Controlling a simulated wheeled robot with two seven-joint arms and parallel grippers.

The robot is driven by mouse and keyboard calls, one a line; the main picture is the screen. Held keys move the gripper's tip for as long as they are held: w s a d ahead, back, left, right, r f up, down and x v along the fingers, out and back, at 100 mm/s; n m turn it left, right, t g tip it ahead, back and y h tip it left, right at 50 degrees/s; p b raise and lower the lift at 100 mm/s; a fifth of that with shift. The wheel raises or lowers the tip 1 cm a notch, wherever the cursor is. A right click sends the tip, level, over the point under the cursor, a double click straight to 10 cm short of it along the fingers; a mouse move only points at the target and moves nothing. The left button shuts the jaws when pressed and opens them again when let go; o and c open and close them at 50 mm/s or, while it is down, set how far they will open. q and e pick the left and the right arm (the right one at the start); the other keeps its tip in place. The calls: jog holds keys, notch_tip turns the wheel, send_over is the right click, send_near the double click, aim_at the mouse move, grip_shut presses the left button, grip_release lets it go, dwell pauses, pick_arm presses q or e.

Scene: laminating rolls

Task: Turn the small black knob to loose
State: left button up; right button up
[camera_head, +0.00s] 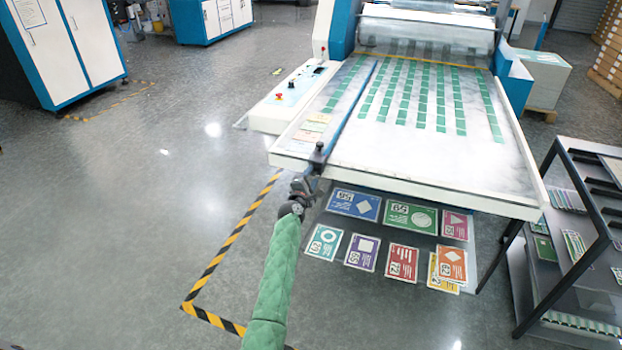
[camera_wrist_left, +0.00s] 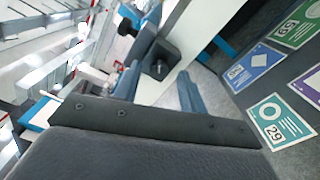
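The small black knob (camera_head: 319,146) sits on a dark clamp block (camera_head: 317,159) at the near end of a blue bar (camera_head: 345,115), on the front edge of the white machine table. In the left wrist view the round knob (camera_wrist_left: 127,28) stands out from the block (camera_wrist_left: 153,55). My left gripper (camera_head: 305,184) is just below and in front of the block, near the table edge. In the left wrist view its two fingers (camera_wrist_left: 160,87) are spread, with nothing held between them. They look apart from the knob. My right gripper is not in view.
Coloured cards (camera_head: 357,205) lie on a lower shelf under the table front. A control panel (camera_head: 290,98) with buttons is on the table's left. A dark rack (camera_head: 560,250) stands at right. The floor at left is open, marked with striped tape (camera_head: 232,240).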

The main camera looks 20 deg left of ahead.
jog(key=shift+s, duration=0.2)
pick_arm(q)
jog(key=shift+s, duration=0.45)
jog(key=s+b, duration=0.1)
jog(key=s, duration=0.6)
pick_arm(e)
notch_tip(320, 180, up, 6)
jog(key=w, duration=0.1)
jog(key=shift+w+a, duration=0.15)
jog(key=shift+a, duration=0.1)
pick_arm(q)
jog(key=shift+w+a, duration=0.1)
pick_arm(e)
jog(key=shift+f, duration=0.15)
